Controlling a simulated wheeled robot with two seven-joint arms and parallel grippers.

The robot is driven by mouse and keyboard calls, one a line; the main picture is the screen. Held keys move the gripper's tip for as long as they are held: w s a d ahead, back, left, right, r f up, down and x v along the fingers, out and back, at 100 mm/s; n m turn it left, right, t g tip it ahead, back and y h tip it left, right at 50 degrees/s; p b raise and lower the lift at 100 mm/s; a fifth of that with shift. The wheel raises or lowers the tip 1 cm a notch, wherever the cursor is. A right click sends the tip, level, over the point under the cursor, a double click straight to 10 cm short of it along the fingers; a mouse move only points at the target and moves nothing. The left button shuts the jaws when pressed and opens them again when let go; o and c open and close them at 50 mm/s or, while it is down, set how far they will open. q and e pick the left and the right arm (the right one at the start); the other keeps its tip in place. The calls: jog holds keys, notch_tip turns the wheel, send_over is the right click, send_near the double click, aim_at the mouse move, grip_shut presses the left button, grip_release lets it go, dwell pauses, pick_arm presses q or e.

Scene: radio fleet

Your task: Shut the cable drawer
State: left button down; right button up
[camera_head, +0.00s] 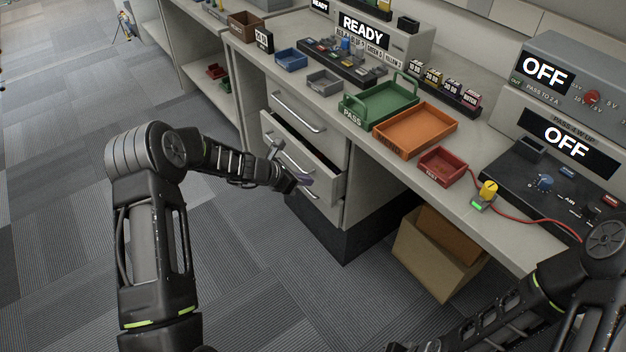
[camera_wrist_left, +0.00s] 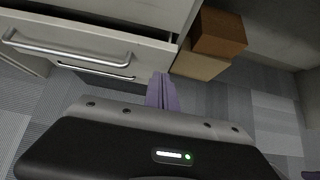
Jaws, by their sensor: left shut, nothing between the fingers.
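The cable drawer (camera_head: 328,187) is the middle drawer of the grey cabinet under the bench. It stands partly open, with a dark gap showing behind its front. Its bar handle (camera_head: 296,162) runs across the front. In the left wrist view the drawer front (camera_wrist_left: 150,52) and handle (camera_wrist_left: 70,50) fill the upper left. My left gripper (camera_head: 304,181) is shut and empty, its purple fingers close in front of the drawer front near its right end. I cannot tell whether they touch it. The fingers also show in the left wrist view (camera_wrist_left: 162,92).
A closed drawer (camera_head: 290,98) lies above, and another handle (camera_head: 311,194) shows below. Cardboard boxes (camera_head: 437,255) stand under the bench to the right. A green tray (camera_head: 348,112), an orange tray (camera_head: 385,142) and a red bin (camera_head: 437,178) sit above.

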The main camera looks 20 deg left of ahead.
pick_arm(q)
jog(key=v, duration=0.7)
jog(key=shift+s+a+r, duration=0.2)
jog(key=shift+r, duration=0.1)
